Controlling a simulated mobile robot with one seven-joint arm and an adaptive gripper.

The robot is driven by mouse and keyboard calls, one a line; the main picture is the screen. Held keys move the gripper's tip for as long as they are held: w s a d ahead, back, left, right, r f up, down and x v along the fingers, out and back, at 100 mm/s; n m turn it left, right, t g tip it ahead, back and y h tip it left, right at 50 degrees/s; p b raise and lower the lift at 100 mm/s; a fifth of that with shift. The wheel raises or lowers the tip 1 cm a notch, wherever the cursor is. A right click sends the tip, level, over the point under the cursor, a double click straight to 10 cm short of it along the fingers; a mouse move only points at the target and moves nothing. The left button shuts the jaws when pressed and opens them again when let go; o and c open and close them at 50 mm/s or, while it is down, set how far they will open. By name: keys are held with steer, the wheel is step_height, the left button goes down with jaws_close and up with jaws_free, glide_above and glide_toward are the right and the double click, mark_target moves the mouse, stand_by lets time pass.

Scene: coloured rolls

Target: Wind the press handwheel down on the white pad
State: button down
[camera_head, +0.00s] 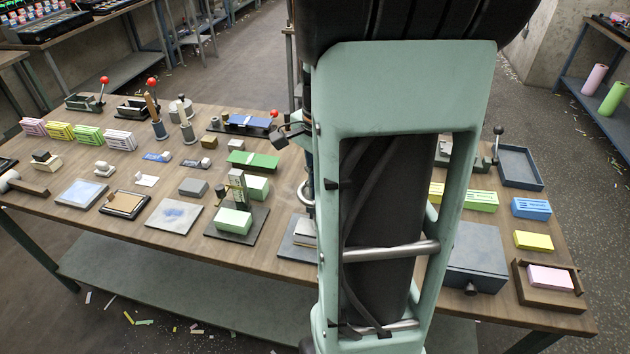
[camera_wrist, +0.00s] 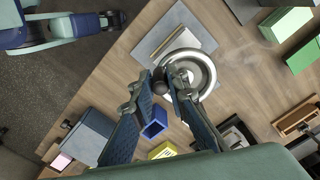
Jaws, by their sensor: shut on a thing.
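The press handwheel (camera_wrist: 207,67), a bright metal ring with a dark knob (camera_wrist: 158,75), shows in the wrist view above a grey base plate (camera_wrist: 176,18). My gripper (camera_wrist: 164,80) is at the left side of the wheel's rim, its fingertips closed on the dark knob. A pale pad (camera_wrist: 172,42) shows partly from under the wheel. In the head view the press base (camera_head: 290,250) stands on the bench, and my arm hides most of the press and the gripper. The gap between press and pad cannot be seen.
A green block (camera_wrist: 285,22) lies to the right of the press in the wrist view. A blue open box (camera_wrist: 153,122) and a yellow block (camera_wrist: 163,150) lie below it. The wooden bench (camera_head: 130,222) carries several other tools, pads and blocks.

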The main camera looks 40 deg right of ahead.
steer(key=shift+w+a+m, duration=0.1)
steer(key=shift+m, duration=0.3)
steer(key=c, duration=1.9)
jaws_free()
step_height(320, 180, up, 12)
steer(key=shift+r, duration=0.1)
